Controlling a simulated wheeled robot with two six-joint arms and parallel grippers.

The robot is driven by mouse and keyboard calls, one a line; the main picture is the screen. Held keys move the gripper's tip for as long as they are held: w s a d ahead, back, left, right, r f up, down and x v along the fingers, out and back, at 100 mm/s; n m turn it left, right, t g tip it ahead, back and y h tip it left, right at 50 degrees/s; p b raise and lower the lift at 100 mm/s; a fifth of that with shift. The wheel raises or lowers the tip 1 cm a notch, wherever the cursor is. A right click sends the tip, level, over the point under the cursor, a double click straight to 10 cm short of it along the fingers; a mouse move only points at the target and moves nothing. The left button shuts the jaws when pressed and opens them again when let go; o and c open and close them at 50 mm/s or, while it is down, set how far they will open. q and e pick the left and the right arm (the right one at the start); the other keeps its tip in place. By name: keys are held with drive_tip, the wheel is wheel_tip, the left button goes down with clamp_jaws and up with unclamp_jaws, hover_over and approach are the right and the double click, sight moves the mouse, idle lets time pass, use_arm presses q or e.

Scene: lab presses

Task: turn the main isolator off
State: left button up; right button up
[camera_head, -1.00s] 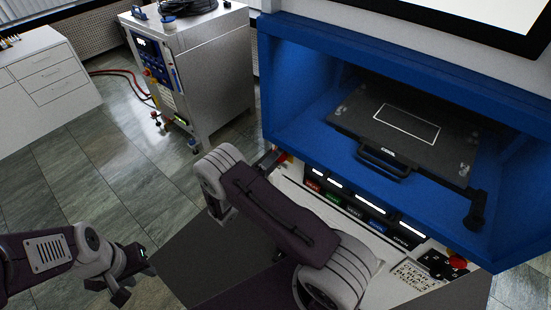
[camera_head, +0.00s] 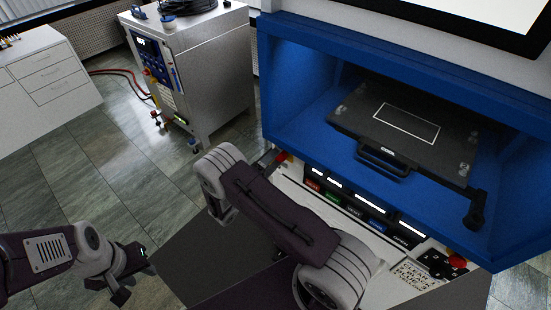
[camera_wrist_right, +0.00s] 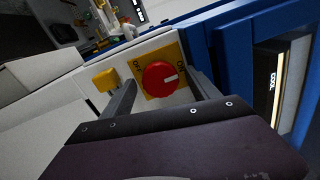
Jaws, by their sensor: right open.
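The main isolator is a red round knob (camera_wrist_right: 160,79) on a yellow plate (camera_wrist_right: 147,62) at the end of the white console. Its white pointer mark points right, toward the lettering that seems to read ON; OFF seems to be at the left. My right gripper (camera_wrist_right: 163,92) is open, with one finger on each side of the knob; contact cannot be told. In the head view a bit of red (camera_head: 283,156) shows by my right gripper (camera_head: 272,158), which my arm mostly hides. My left gripper (camera_head: 132,280) hangs over the floor at lower left, away from the knob.
A blue press (camera_head: 375,180) with a dark platen (camera_head: 400,125) stands at right, above a panel of coloured buttons (camera_head: 345,208). A yellow block (camera_wrist_right: 105,79) sits left of the knob. A metal cabinet (camera_head: 215,75) stands behind.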

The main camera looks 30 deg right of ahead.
drive_tip(key=b+v, duration=0.3)
drive_tip(key=v, duration=0.6)
